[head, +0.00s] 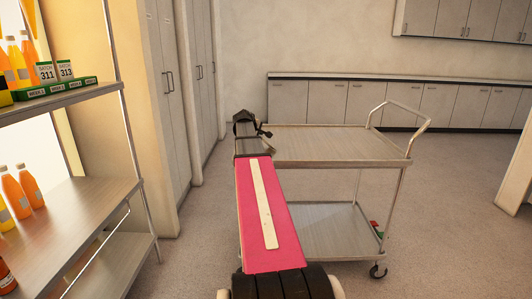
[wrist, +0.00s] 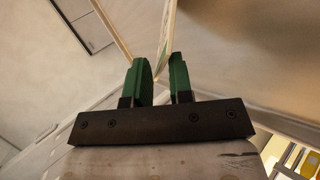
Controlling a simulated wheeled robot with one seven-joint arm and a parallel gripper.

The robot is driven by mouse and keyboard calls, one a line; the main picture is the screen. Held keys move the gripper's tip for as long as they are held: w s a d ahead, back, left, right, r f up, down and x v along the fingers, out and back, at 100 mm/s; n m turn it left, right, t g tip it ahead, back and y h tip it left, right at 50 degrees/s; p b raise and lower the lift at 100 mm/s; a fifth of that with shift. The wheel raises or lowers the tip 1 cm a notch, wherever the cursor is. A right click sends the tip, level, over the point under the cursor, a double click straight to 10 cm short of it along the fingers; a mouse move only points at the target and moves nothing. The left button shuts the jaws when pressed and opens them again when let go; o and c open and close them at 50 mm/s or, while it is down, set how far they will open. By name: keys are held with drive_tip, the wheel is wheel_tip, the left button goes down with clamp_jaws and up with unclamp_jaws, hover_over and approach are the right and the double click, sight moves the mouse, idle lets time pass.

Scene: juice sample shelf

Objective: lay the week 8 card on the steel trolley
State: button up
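My gripper (head: 262,133) is at the near left corner of the steel trolley (head: 330,150), around the height of its top deck. In the wrist view, my gripper's two green fingers (wrist: 162,75) stand a small gap apart. A thin pale card (wrist: 168,32) with a yellow-green tint is between them, seen nearly edge on. Its print cannot be read, so its week number cannot be told. The trolley's top deck also shows in the wrist view (wrist: 245,45). That deck looks bare in the head view.
The shelf rack (head: 75,215) on the left holds orange bottles (head: 30,187). A green card rack (head: 60,88) with batch 311 and 313 cards is on its upper shelf. A small red and green thing (head: 376,229) is on the trolley's lower deck. Cabinets line the back wall.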

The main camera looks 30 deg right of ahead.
drive_tip(key=v, duration=0.4)
drive_tip(key=shift+s+a+r, duration=0.1)
drive_tip(key=shift+a+r, duration=0.1)
wheel_tip(320, 180, up, 8)
drive_tip(key=s+a, duration=0.1)
drive_tip(key=a, duration=0.1)
idle(0.3)
drive_tip(key=shift+s, duration=0.1)
